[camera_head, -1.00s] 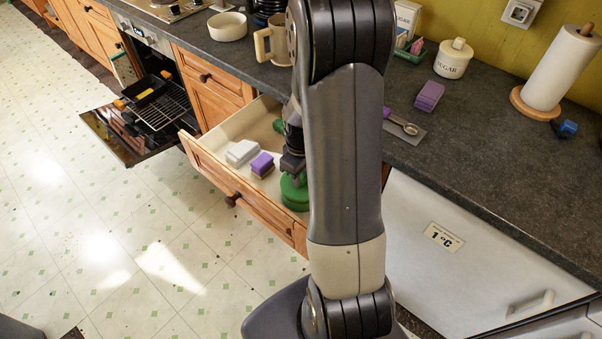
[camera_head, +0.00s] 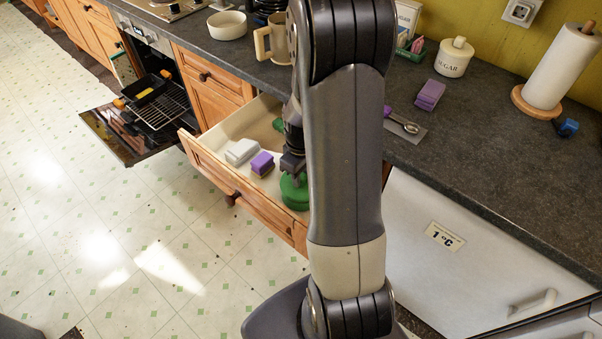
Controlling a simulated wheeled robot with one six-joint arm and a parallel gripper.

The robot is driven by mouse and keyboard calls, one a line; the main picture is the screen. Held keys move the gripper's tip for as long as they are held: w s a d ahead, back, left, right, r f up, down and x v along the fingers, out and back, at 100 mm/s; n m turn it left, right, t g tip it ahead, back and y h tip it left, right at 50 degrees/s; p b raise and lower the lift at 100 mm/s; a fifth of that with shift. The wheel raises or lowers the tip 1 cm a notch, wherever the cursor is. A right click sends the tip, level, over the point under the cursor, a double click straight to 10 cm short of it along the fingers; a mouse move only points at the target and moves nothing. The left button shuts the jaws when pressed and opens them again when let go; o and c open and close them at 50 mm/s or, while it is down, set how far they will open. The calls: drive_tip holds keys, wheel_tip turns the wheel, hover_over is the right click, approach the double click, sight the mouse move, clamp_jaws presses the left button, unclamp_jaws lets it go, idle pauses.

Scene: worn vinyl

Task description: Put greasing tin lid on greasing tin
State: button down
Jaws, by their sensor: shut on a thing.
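A round green tin (camera_head: 294,195) stands in the open drawer, at its right end. My gripper (camera_head: 292,172) points down right over it, with the fingertips at its top. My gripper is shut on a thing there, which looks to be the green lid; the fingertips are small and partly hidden. Lid and tin look like one green shape, so I cannot tell whether the lid is seated or just above. My own arm hides the right side of the tin.
The open drawer (camera_head: 215,168) also holds a grey-white block (camera_head: 241,151), a purple block (camera_head: 262,163) and another green thing (camera_head: 279,125) farther back. The drawer's front and side walls stand close around my gripper. An open oven door (camera_head: 112,140) lies to the left.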

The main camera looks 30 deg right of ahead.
drive_tip(key=shift+f+b, duration=0.5)
drive_tip(key=shift+f, duration=0.1)
idle(0.3)
drive_tip(key=c, duration=1.1)
unclamp_jaws()
drive_tip(key=shift+o, duration=0.2)
drive_tip(key=shift+r, duration=0.25)
drive_tip(key=shift+r+p, duration=3.05)
drive_tip(key=shift+r, duration=0.8)
wheel_tip(320, 180, up, 11)
drive_tip(key=shift+f, duration=0.15)
drive_tip(key=shift+f, duration=0.1)
wheel_tip(320, 180, down, 11)
drive_tip(key=shift+f+b, duration=0.2)
drive_tip(key=shift+b, duration=0.1)
